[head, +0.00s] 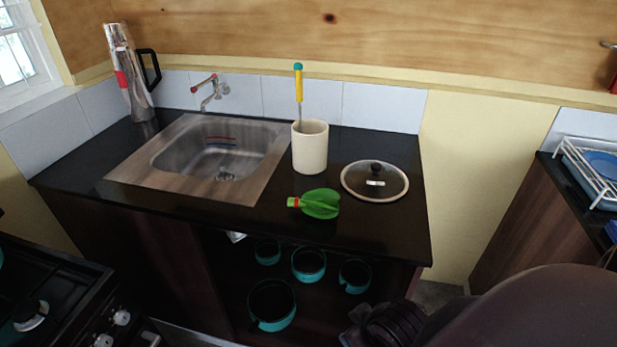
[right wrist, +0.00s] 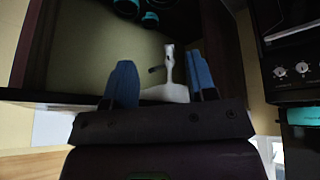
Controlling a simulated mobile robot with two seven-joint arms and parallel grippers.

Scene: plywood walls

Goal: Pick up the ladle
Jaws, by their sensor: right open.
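A utensil with a yellow handle and teal tip (head: 299,82) stands upright in a cream crock (head: 310,148) on the black counter. Its lower end is hidden inside the crock, so I cannot tell for sure that it is the ladle. My right gripper (right wrist: 160,70) shows in the right wrist view with its two blue fingers apart. A pale, stemmed shape (right wrist: 168,88) shows between and beyond the fingers; I cannot tell what it is. In the head view a dark arm part of mine fills the lower right. My left gripper is not in view.
A sink (head: 215,155) lies left of the crock, with a steel jug (head: 130,80) behind it. A green bottle (head: 318,204) and a glass lid (head: 375,182) lie near the crock. Teal pots (head: 308,263) sit in the cupboard below. A stove (head: 45,295) is at lower left.

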